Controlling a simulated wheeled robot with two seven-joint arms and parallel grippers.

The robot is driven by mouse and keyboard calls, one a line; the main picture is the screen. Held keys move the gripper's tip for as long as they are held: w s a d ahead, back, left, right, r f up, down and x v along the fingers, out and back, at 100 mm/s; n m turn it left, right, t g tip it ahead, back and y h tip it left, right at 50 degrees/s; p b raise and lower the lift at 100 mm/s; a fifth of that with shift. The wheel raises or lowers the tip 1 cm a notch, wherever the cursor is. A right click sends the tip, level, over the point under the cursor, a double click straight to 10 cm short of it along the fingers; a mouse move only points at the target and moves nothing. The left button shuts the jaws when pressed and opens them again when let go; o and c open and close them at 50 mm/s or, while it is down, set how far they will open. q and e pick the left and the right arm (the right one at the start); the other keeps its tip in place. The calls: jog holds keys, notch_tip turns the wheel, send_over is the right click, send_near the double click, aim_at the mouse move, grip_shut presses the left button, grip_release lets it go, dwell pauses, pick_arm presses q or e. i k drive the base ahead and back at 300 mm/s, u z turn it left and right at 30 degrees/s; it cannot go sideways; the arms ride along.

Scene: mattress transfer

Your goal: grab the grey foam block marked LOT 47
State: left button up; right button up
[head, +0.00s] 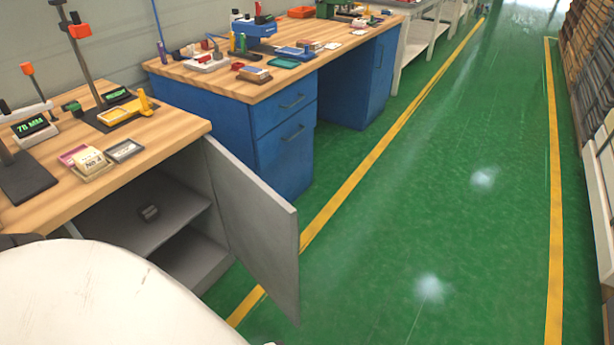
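I see no block with a readable LOT 47 mark. A small dark grey object (148,212) lies on the upper shelf inside the open grey cabinet (182,262) under the near workbench; it is too small to tell what it is or whether it bears a mark. The cabinet's door (262,225) stands open toward the aisle. Neither of my grippers is in view.
The near wooden workbench (165,135) holds gauges, small trays and a card block. Blue drawer units (285,145) support a second cluttered bench beyond. The green floor (400,240) between yellow lines is clear. A large off-white rounded surface (90,300) fills the lower left.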

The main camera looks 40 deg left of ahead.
aim_at(148, 212)
jog(key=z, duration=0.05)
jog(key=i, duration=2)
jog(key=u, duration=3.3)
jog(key=k, duration=0.55)
jog(key=u, duration=0.8)
jog(key=i, duration=0.6)
jog(key=u, duration=1)
jog(key=i, duration=1.35)
